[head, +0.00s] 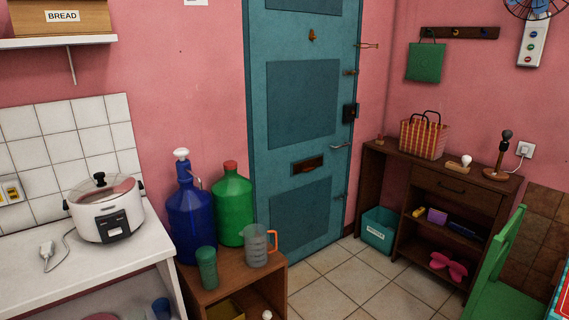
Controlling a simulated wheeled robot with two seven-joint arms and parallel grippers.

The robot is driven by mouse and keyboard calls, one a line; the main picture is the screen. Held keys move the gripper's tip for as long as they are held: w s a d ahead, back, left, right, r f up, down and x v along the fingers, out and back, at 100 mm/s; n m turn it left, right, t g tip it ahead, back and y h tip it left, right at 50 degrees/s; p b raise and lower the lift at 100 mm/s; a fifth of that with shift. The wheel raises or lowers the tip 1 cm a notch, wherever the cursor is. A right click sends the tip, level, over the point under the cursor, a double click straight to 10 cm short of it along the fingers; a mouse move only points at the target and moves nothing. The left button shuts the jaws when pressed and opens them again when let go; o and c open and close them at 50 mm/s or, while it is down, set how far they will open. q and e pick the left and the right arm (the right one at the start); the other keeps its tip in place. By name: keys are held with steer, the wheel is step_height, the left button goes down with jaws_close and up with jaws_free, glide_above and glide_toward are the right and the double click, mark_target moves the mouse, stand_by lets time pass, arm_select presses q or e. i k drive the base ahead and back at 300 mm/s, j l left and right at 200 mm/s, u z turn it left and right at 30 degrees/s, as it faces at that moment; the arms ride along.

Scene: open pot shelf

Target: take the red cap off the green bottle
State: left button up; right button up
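The green bottle (233,209) stands upright on a small brown wooden cabinet in the head view, left of the blue door. Its red cap (230,166) sits on top of its neck. A blue bottle with a white pump top stands close on its left and a clear jug stands in front of it to the right, hiding part of its lower body. Neither of my grippers shows in the head view.
The blue pump bottle (191,212), a green ribbed tumbler (207,268) and a measuring jug (257,246) with an orange handle crowd the wooden cabinet (232,294). A rice cooker (107,208) stands on the white counter (100,262). Tiled floor (365,283) is open at the right.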

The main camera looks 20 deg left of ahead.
mark_target(230, 165)
steer(key=i+l+u, duration=0.15)
steer(key=i+u, duration=0.35)
steer(key=i+l+u, duration=0.3)
steer(key=i+u, duration=0.2)
steer(key=i+l+u, duration=0.45)
steer(key=k+l, duration=0.05)
